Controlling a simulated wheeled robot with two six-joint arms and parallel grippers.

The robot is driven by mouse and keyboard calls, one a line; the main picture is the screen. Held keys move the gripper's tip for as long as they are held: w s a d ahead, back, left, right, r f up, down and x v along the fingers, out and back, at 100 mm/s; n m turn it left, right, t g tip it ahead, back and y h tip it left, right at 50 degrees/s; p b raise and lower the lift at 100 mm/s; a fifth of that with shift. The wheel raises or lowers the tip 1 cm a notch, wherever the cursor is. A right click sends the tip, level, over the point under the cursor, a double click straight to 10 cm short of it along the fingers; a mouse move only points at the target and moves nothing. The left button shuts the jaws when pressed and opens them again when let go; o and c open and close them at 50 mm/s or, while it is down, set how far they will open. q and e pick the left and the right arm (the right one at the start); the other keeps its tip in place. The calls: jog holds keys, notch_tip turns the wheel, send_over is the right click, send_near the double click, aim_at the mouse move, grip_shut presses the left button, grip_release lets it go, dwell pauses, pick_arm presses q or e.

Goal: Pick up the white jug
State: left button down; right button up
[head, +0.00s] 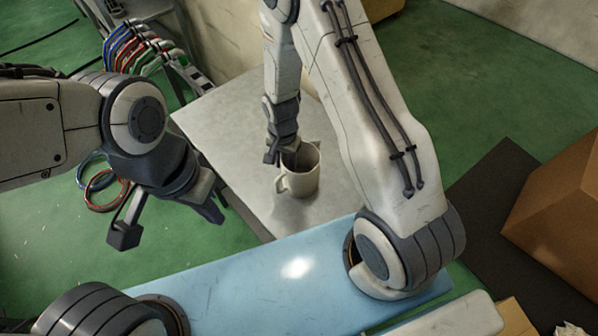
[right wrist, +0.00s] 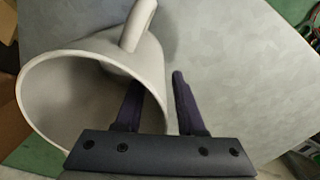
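The white jug (head: 303,182) stands upright on the grey table, its handle to the left in the head view. In the right wrist view the jug (right wrist: 90,95) fills the left side, mouth toward the camera, handle at the top. My right gripper (head: 281,159) is at the jug's rim. In the right wrist view its fingers (right wrist: 157,100) are apart: one reaches inside the mouth, the other is outside the wall, with a gap beside it. Finger contact is unclear. My left gripper (head: 167,222) is open and empty, left of the table.
The grey table (head: 215,115) has clear room around the jug. Coloured cables (head: 135,50) hang on a rack at upper left, and cable rings (head: 103,190) lie on the green floor. A cardboard box (head: 560,205) stands at the right on a dark mat (head: 490,205).

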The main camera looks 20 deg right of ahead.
jog(key=shift+f, duration=0.15)
grip_shut()
dwell(1.4)
